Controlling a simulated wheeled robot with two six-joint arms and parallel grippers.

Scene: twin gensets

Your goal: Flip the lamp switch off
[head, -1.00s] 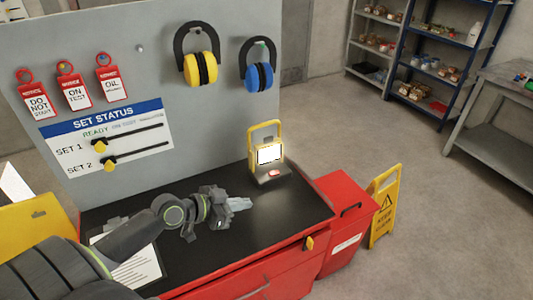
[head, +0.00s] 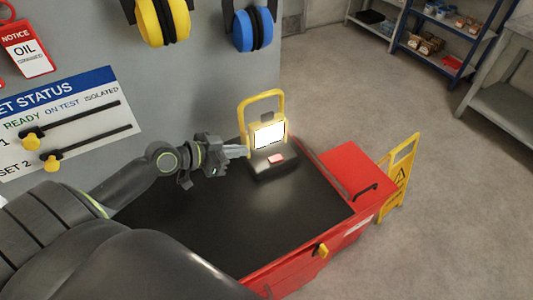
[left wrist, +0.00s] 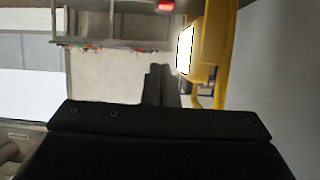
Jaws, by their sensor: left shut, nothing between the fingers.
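The yellow work lamp (head: 268,135) stands on the black top of the red cabinet, and its panel glows white. Its red switch (head: 277,159) sits on the dark base in front of the panel. My left gripper (head: 243,151) is shut and empty, just left of the lamp, with its fingertips close to the lamp's base. I cannot tell whether they touch it. In the left wrist view the lamp's yellow frame and lit panel (left wrist: 185,50) show at the upper right, beside the dark fingers (left wrist: 158,85). My right gripper is not in view.
A grey board behind carries yellow ear defenders (head: 163,20), blue ear defenders (head: 253,28) and a status panel (head: 70,120). A red box (head: 350,172) and a yellow floor sign (head: 401,175) stand right of the cabinet. The front of the black top (head: 230,225) is clear.

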